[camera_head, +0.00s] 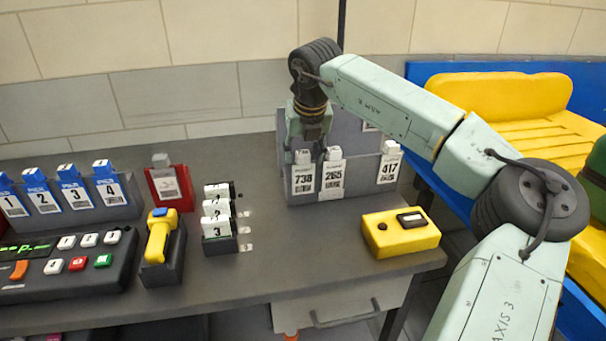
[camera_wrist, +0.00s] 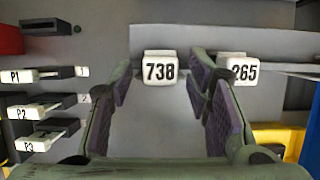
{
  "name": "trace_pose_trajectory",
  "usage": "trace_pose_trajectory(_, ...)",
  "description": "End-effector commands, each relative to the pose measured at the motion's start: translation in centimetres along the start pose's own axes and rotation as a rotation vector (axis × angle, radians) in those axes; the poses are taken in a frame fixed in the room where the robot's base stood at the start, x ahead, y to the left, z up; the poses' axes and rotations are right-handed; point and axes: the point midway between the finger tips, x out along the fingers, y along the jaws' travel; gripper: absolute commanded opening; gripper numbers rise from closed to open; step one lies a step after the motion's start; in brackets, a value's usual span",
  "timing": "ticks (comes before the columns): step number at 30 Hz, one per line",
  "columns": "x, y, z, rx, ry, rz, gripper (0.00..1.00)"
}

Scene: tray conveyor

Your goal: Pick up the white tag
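Three white tags with numbers and barcodes hang on a grey rack (camera_head: 350,140): tag 738 (camera_head: 303,178), tag 265 (camera_head: 333,178) and tag 417 (camera_head: 389,166). My gripper (camera_head: 306,146) points down just above tag 738 and partly covers the rack behind it. In the wrist view my gripper's fingers (camera_wrist: 162,88) are apart, with the top of tag 738 (camera_wrist: 160,68) showing in the gap between them. Tag 265 (camera_wrist: 240,70) is close to the right finger, which partly covers it. The fingers hold nothing.
White cards P1 to P3 (camera_wrist: 36,110) sit in a small black rack (camera_head: 220,246) to the left. A yellow box (camera_head: 400,240) stands on the grey table to the right. Blue tags (camera_head: 74,190), a red holder (camera_head: 170,184) and a yellow scanner (camera_head: 158,238) are farther left.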

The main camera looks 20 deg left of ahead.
Motion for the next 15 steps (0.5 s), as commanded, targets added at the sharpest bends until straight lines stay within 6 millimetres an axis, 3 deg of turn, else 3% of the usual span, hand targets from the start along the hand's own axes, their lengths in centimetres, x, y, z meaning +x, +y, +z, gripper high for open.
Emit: trace_pose_trajectory(15,-0.05,-0.01,0.01,0.0,0.0,0.0,0.08)
